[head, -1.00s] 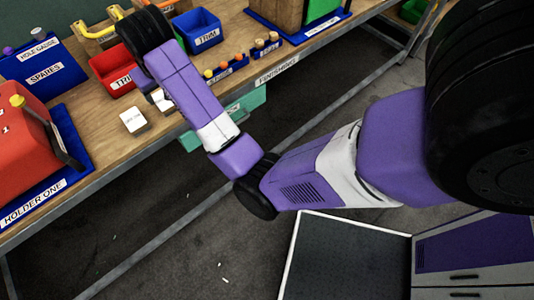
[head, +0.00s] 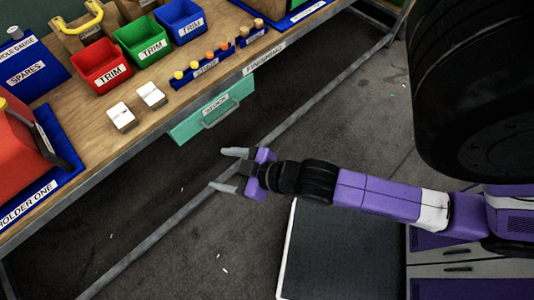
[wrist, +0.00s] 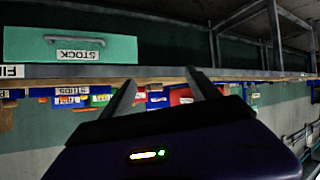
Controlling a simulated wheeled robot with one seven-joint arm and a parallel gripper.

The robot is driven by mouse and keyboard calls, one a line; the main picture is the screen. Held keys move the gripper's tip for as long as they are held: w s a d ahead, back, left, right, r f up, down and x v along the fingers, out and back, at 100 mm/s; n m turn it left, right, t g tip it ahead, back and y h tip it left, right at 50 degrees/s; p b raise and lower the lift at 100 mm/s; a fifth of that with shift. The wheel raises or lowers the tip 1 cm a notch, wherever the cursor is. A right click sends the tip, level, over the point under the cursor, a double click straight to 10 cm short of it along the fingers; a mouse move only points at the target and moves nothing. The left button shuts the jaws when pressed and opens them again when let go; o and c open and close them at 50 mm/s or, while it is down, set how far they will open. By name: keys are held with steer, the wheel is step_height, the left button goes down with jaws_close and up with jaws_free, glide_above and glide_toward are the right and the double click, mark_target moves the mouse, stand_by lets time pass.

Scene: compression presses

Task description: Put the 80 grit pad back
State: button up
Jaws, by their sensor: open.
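Two small white blocks with tops too small to read, possibly the grit pads, sit side by side on the wooden bench (head: 75,140): a left block (head: 121,117) and a right block (head: 151,95). I cannot tell which, if either, is 80 grit. My gripper (head: 227,169) is open and empty, out in front of the bench edge, below and right of the teal drawer. In the wrist view, the open fingers (wrist: 160,80) point toward the bench edge, with nothing between them.
A teal drawer (head: 212,112) hangs under the bench edge; its label reads STOCK in the wrist view. Red (head: 102,66), green (head: 143,40) and blue (head: 183,20) TRIM bins stand behind the blocks. A rack of coloured pegs (head: 205,66) is right.

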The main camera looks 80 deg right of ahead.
steer(key=s+a+r+t+y, duration=0.2)
steer(key=s+a+r, duration=0.4)
steer(key=s+r, duration=0.5)
steer(key=shift+s+a+r+t, duration=0.2)
steer(key=shift+s+a+t, duration=0.15)
steer(key=shift+s+t, duration=0.15)
